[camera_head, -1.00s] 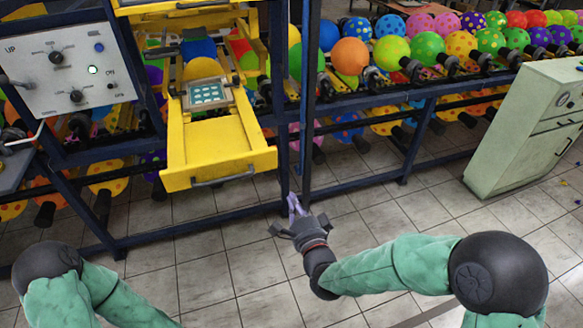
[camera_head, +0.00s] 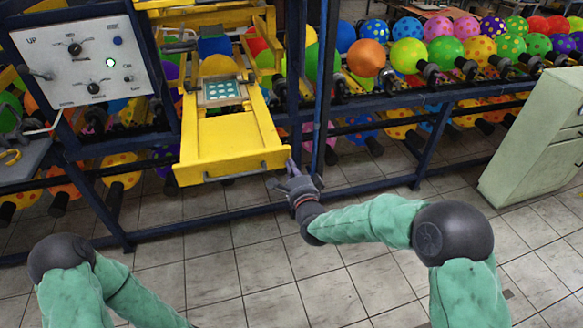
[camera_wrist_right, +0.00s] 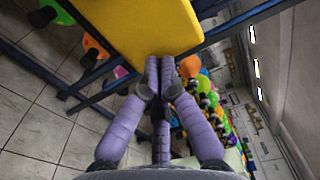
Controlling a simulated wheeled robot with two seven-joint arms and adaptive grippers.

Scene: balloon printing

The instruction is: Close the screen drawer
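The yellow screen drawer (camera_head: 228,145) is pulled out toward me from the machine, with a dark handle (camera_head: 235,173) along its front. My right gripper (camera_head: 290,168) is at the drawer's front right corner, right of the handle. In the right wrist view its purple fingers (camera_wrist_right: 160,62) are together, with nothing between them. Their tips are at the edge of the yellow drawer (camera_wrist_right: 150,28); I cannot tell if they touch it. My left gripper is out of view; only my left arm shows at the lower left.
A control panel (camera_head: 88,62) with knobs stands left of the drawer. Racks of colourful balloons (camera_head: 408,55) run behind and to the right. A dark blue frame post (camera_head: 322,95) rises just right of the drawer. A pale green cabinet (camera_head: 530,140) stands at right. The tiled floor in front is clear.

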